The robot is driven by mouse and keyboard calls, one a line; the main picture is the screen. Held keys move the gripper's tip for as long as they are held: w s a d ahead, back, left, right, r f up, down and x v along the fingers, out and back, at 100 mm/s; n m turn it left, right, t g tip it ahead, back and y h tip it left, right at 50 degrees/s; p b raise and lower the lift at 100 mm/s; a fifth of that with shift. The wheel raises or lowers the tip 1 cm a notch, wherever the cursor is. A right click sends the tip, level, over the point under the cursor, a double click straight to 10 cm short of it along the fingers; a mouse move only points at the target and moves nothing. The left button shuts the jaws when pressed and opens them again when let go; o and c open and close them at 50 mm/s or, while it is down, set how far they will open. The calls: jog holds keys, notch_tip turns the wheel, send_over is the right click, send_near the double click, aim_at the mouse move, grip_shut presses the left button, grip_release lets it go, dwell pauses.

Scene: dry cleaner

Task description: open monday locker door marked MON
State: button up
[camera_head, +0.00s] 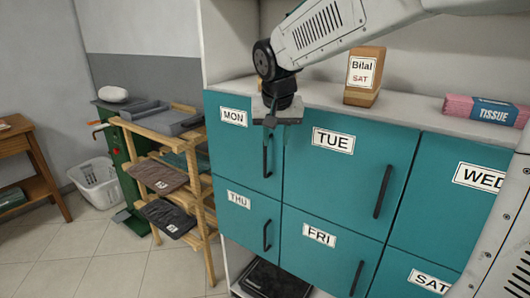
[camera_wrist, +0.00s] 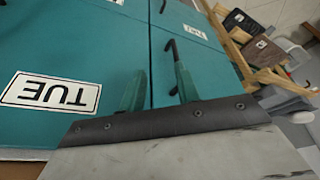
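The teal MON locker door (camera_head: 225,140) is closed, at the upper left of the locker block. Its label (camera_head: 233,117) reads MON. Its black vertical bar handle (camera_head: 267,158) is near the door's right edge and also shows in the wrist view (camera_wrist: 171,52). My gripper (camera_head: 269,123) is in front of the top of this door, just above the handle, pointing down. In the wrist view my gripper's (camera_wrist: 160,85) two green fingers stand apart, with the handle close to the right finger. I cannot tell whether they touch. Nothing is held.
The TUE door (camera_head: 335,185) adjoins on the right, with THU (camera_head: 237,215) below MON. A box marked Bilal SAT (camera_head: 364,78) and a tissue pack (camera_head: 485,110) lie on top of the lockers. A wooden rack (camera_head: 205,220) stands close on the left.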

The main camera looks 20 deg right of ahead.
send_over(265, 149)
jog(key=s, duration=0.2)
jog(key=f, duration=0.1)
jog(key=shift+t, duration=0.3)
jog(key=x, duration=0.7)
jog(key=shift+a+f, duration=0.3)
jog(key=shift+f, duration=0.15)
grip_shut()
